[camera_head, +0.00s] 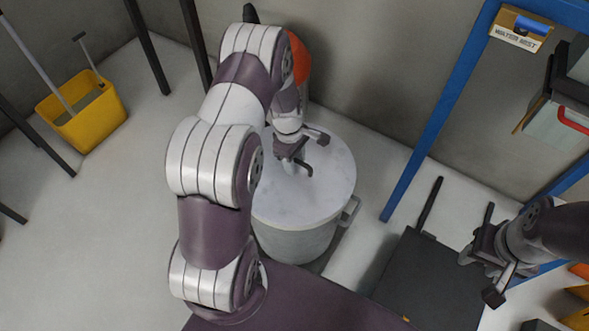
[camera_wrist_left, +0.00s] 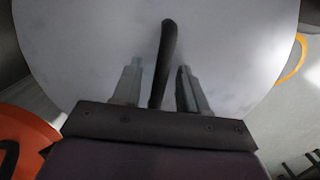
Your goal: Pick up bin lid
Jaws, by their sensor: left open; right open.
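A round grey metal bin (camera_head: 290,242) stands on the floor with its pale grey lid (camera_head: 325,190) on top. The lid has a dark curved handle (camera_head: 306,166) near its middle. My left gripper (camera_head: 305,147) is over the lid at the handle. In the left wrist view the open fingers (camera_wrist_left: 160,88) are on either side of the dark handle (camera_wrist_left: 168,45), with gaps visible, and the lid (camera_wrist_left: 225,45) fills the background. My left arm hides part of the bin and lid. My right gripper (camera_head: 480,280) is open and empty at the lower right, away from the bin.
A yellow mop bucket (camera_head: 88,118) stands at the left. A blue frame (camera_head: 440,115) with a small cardboard box (camera_head: 521,28) rises at the right. A dark flat platform (camera_head: 430,280) lies in front of it. The wall is close behind the bin.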

